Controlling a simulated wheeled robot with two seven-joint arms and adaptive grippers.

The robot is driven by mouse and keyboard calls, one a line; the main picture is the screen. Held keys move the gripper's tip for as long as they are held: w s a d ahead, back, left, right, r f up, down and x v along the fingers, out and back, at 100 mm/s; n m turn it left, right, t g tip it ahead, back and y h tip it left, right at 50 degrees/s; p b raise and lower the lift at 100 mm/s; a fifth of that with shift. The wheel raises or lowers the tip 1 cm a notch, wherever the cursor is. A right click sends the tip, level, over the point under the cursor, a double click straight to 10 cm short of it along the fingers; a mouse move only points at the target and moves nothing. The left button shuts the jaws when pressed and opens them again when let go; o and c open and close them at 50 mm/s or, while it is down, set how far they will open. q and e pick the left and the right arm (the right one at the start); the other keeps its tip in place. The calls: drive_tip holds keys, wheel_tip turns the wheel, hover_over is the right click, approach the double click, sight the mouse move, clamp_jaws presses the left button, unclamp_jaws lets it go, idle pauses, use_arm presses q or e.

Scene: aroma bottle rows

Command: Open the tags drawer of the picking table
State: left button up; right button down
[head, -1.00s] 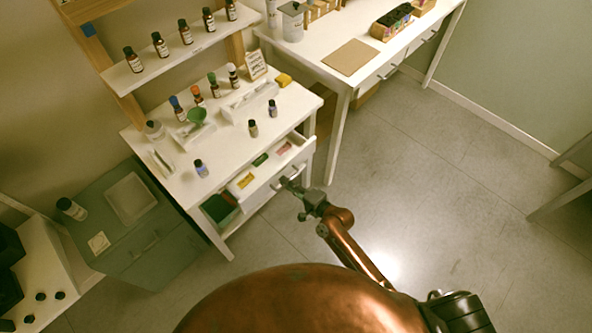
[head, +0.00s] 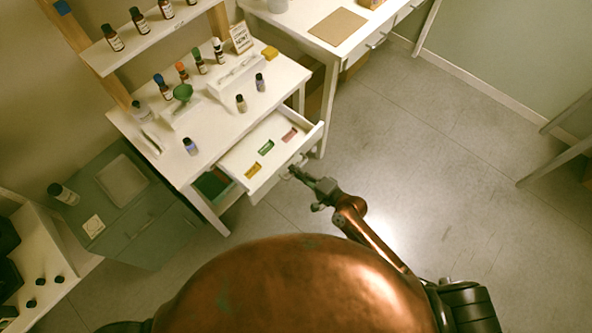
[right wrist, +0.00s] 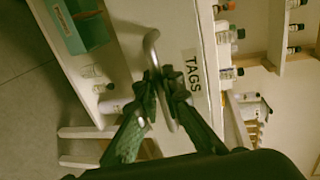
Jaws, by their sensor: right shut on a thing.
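The tags drawer (head: 238,159) of the white picking table (head: 221,118) is pulled well out in the head view. Yellow, green and pink tags lie in its compartments. Its front bears the word TAGS in the right wrist view, beside a curved metal handle (right wrist: 152,48). My right gripper (head: 294,172) is at the drawer front, and in the right wrist view (right wrist: 161,84) its fingers are shut on the handle. My left gripper is not in view.
Several small bottles stand on the tabletop and on the shelf above. A green bin (head: 211,185) sits below the drawer at the left. A grey-green cabinet (head: 143,205) stands left of the table. The floor to the right is clear.

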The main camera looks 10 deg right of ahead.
drive_tip(key=c, duration=2.1)
unclamp_jaws()
drive_tip(key=v, duration=1.2)
drive_tip(key=shift+f, duration=0.1)
